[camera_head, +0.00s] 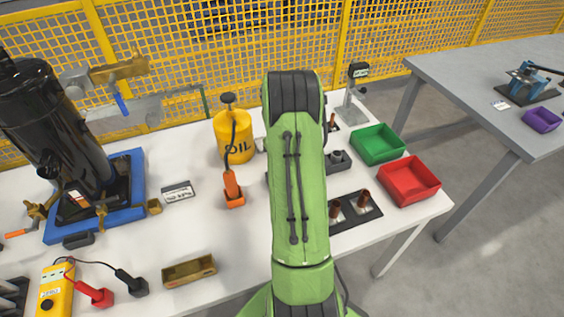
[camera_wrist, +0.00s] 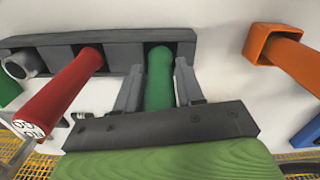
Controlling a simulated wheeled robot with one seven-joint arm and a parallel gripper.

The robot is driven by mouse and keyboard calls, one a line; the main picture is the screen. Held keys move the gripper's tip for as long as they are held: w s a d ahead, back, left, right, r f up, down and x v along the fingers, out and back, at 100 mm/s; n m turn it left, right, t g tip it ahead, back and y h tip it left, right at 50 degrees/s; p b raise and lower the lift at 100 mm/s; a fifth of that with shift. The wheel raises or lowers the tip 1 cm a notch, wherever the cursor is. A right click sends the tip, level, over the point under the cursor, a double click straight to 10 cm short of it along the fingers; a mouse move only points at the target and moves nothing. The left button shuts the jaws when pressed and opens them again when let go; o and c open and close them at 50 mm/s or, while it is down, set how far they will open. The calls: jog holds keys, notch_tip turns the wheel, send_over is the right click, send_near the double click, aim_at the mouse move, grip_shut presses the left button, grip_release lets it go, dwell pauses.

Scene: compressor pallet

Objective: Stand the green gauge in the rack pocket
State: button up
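The green gauge (camera_wrist: 160,80) is between the two fingers of my gripper (camera_wrist: 160,82) in the wrist view, and the fingers look closed on its sides. Its far end meets a dark pocket opening in the grey rack (camera_wrist: 122,52). How deep it sits there, I cannot tell. Its near end is hidden behind the gripper body. A red gauge (camera_wrist: 62,92) stands in a pocket to the left. In the head view my arm hides the green gauge, my gripper and most of the rack (camera_head: 338,162).
An orange holder (camera_head: 234,198) and yellow oil can (camera_head: 232,137) stand left of my arm. Right are a green tray (camera_head: 378,143), red tray (camera_head: 409,181) and dark plate with brown pegs (camera_head: 372,208).

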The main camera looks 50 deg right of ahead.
jog(key=o, duration=0.3)
notch_tip(320, 180, up, 16)
jog(key=p, duration=0.4)
jog(key=shift+w, duration=0.15)
jog(key=shift+f, duration=0.2)
